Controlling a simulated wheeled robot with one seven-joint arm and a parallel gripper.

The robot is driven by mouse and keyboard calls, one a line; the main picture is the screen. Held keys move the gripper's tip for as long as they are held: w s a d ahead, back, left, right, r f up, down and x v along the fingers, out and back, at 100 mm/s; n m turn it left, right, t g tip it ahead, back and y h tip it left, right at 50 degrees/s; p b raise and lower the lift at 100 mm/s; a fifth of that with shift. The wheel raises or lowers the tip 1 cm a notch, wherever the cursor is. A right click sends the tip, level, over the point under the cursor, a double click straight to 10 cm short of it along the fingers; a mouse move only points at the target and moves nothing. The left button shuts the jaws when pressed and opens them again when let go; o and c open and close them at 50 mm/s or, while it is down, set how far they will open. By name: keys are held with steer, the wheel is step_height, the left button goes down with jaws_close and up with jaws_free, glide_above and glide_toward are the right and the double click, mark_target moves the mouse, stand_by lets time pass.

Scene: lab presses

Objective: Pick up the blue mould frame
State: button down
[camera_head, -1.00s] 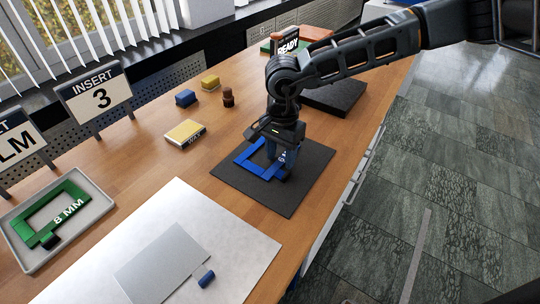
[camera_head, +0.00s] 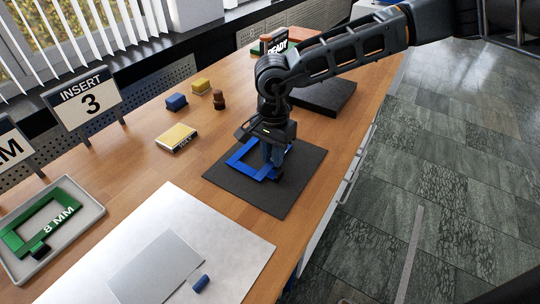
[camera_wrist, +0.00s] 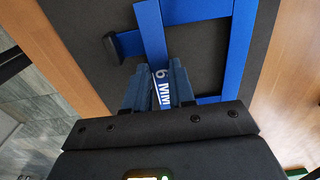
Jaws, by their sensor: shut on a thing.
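The blue mould frame (camera_head: 243,153) is a flat rectangular ring on a dark mat (camera_head: 286,187) on the wooden bench. In the wrist view the frame (camera_wrist: 238,50) carries white lettering that reads "6 MM", partly hidden by my fingers, and has a small black tab (camera_wrist: 124,45) at one side. My gripper (camera_head: 273,164) points down over the near right side of the frame. In the wrist view my gripper (camera_wrist: 158,85) has its two blue-grey fingers on either side of the lettered bar, shut on it. The frame appears at mat level; I cannot tell any gap beneath it.
A green 8 MM frame (camera_head: 21,239) lies in a grey tray (camera_head: 86,226) at left. A metal plate (camera_head: 235,250) with a thinner sheet and a blue piece is in front. Small blocks (camera_head: 176,102) and a dark slab (camera_head: 325,97) stand farther back.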

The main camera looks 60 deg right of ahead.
step_height(320, 180, up, 3)
steer(key=shift+r+b, duration=0.15)
steer(key=shift+b, duration=0.35)
steer(key=s+d+r+b, duration=0.2)
steer(key=s+d+r, duration=0.3)
steer(key=d, duration=0.5)
step_height(320, 180, up, 2)
steer(key=shift+d+r, duration=0.15)
steer(key=shift+d, duration=0.05)
